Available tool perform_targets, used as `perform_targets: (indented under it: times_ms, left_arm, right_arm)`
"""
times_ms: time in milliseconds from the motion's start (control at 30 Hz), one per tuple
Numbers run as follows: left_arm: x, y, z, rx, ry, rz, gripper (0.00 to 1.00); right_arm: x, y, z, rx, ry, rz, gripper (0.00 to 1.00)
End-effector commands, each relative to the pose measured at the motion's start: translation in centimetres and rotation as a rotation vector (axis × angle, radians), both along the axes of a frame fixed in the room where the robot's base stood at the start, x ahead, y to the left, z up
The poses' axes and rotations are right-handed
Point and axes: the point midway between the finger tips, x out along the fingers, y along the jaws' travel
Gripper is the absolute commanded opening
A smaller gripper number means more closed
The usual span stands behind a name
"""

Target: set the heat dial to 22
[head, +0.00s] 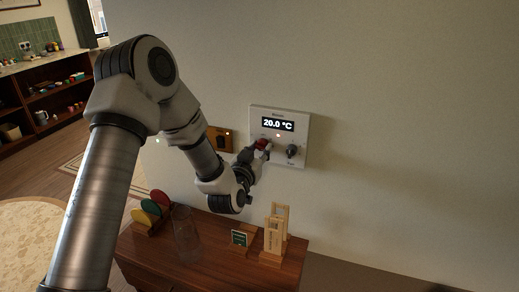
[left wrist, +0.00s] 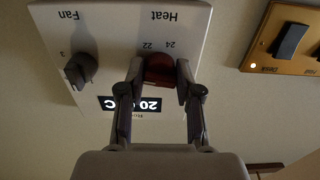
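The white wall panel (head: 303,127) has a display (head: 279,124) reading 20.0 °C. Its red heat dial (head: 262,144) is partly covered by my left gripper in the head view. In the left wrist view, which is upside down, the heat dial (left wrist: 160,71) sits under the label Heat, with marks 22 and 24 visible. My left gripper (left wrist: 160,76) has one finger on each side of the dial, and both seem to touch it. The dial's pointer is hard to make out. The black fan dial (left wrist: 80,71) stands beside it, apart from the fingers. My right gripper is out of view.
A brass switch plate (left wrist: 277,40) with a black rocker is on the wall beside the panel. Below, a wooden cabinet (head: 205,255) carries a glass vase (head: 185,235), a small green sign (head: 240,238), a wooden stand (head: 276,232) and coloured discs (head: 150,207).

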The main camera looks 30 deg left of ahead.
Motion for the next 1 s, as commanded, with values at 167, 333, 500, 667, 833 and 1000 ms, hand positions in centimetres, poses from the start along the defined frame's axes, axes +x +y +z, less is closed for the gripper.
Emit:
perform_targets:
  times_ms: [167, 333, 500, 667, 833, 1000]
  left_arm:
    - [0.01, -0.01, 0.04, 0.001, -0.001, 0.000, 0.00]
    - [0.01, -0.01, 0.05, 0.014, 0.002, 0.000, 0.00]
    - [0.01, 0.00, 0.03, 0.061, 0.013, 0.000, 0.00]
    - [0.01, 0.02, 0.04, 0.148, 0.034, 0.000, 0.00]
    - [0.01, 0.04, 0.08, 0.279, 0.064, 0.000, 0.00]
    - [0.01, 0.08, 0.14, 0.428, 0.100, 0.001, 0.00]
  right_arm:
    - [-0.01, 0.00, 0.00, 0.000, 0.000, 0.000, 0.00]
    - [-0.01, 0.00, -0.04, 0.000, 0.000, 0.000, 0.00]
    - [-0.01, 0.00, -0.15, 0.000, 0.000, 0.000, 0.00]
    - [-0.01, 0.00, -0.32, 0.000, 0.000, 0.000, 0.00]
    - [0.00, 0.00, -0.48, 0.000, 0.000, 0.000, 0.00]
    - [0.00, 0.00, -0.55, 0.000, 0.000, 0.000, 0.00]
